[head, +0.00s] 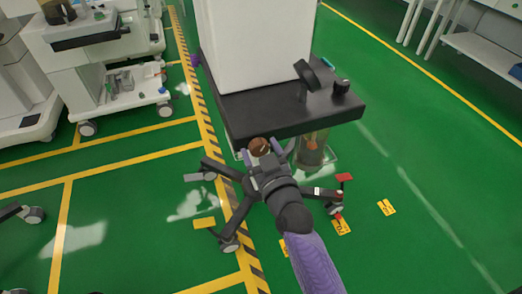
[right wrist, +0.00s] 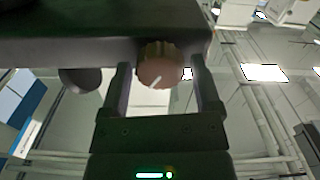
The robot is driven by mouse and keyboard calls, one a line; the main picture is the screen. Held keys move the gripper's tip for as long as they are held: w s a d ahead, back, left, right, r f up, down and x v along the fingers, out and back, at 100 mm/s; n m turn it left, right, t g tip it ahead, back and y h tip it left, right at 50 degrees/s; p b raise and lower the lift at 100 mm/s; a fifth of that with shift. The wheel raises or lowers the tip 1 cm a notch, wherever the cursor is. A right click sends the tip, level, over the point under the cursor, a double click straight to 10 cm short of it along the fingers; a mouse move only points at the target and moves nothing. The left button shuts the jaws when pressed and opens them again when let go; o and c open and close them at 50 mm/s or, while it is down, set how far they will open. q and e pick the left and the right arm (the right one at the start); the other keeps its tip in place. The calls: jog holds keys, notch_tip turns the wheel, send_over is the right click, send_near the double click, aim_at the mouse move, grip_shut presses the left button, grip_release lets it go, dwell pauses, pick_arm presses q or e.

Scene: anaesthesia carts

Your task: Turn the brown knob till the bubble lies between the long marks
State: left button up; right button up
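The brown knob (head: 259,146) sits under the front edge of the black ledge (head: 285,108) of a white cart. In the right wrist view the brown knob (right wrist: 160,70) shows a pale pointer line slanting up to the right. My right gripper (right wrist: 160,92) is open, with one finger on each side of the knob and a visible gap to each. In the head view my right gripper (head: 266,160) is just in front of the knob and partly covers it. I cannot make out the bubble or the long marks. My left gripper is not in view.
A clear cylinder with brownish contents (head: 312,150) hangs under the ledge, right of the gripper. A black knob (head: 341,87) stands on the ledge. Dark wheeled legs (head: 236,215) spread below. Another cart (head: 110,90) stands at left; green floor is open at right.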

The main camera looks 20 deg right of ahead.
jog(key=c, duration=0.7)
jog(key=shift+c, duration=1.4)
jog(key=m+p, duration=0.2)
jog(key=shift+r+m, duration=0.3)
jog(key=shift+m+p, duration=0.45)
jog(key=shift+m, duration=0.15)
jog(key=shift+f+m, duration=0.25)
jog(key=shift+m, duration=0.35)
jog(key=o, duration=1.2)
jog(key=shift+o, duration=0.4)
